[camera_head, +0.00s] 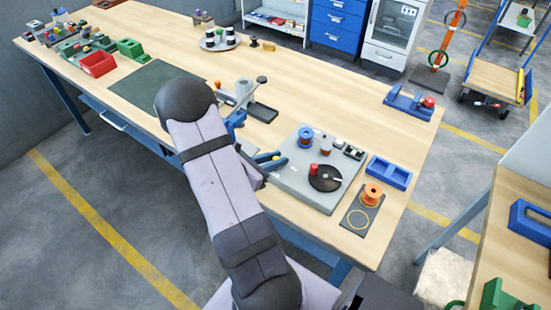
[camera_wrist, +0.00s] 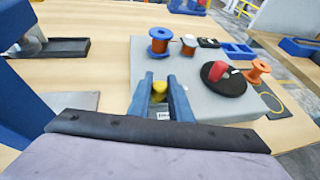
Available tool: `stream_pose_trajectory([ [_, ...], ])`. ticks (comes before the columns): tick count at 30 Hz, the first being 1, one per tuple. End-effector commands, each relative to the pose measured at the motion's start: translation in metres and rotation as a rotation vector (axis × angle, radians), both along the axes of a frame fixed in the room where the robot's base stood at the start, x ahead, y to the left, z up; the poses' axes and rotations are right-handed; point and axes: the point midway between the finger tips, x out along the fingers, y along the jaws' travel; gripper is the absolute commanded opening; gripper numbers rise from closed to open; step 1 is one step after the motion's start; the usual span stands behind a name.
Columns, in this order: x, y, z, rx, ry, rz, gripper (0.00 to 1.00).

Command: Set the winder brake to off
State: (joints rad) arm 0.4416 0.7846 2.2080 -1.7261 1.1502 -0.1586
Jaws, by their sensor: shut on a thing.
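The winder (camera_head: 293,183) is a grey plate near the table's front right, also seen in the wrist view (camera_wrist: 205,108). It carries a black disc (camera_head: 325,184) with a red upright piece (camera_wrist: 220,70). My gripper (camera_wrist: 160,79) has blue fingers and is at the plate's left part, shut on a small yellow knob (camera_wrist: 159,90), seemingly the brake's. A small white label (camera_wrist: 163,115) shows just below the knob. In the head view my gripper (camera_head: 268,160) shows at the plate's left edge, and the knob cannot be made out. The brake's setting cannot be read.
A blue spool (camera_head: 306,136) and a copper-coloured spool (camera_head: 326,145) stand at the plate's back. A blue tray (camera_head: 388,172) and an orange spool (camera_head: 372,193) on a dark mat are to its right. A clamp stand (camera_head: 243,92) stands behind my gripper. The table's back right is mostly clear.

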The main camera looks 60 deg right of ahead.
Motion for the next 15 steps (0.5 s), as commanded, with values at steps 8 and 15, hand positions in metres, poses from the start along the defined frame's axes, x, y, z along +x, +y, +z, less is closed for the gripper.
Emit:
stream_pose_trajectory([
  [8,-0.032,0.000,-0.001,-0.001,0.002,-0.002,0.00],
  [15,-0.036,0.000,0.000,0.000,0.002,-0.006,0.00],
])
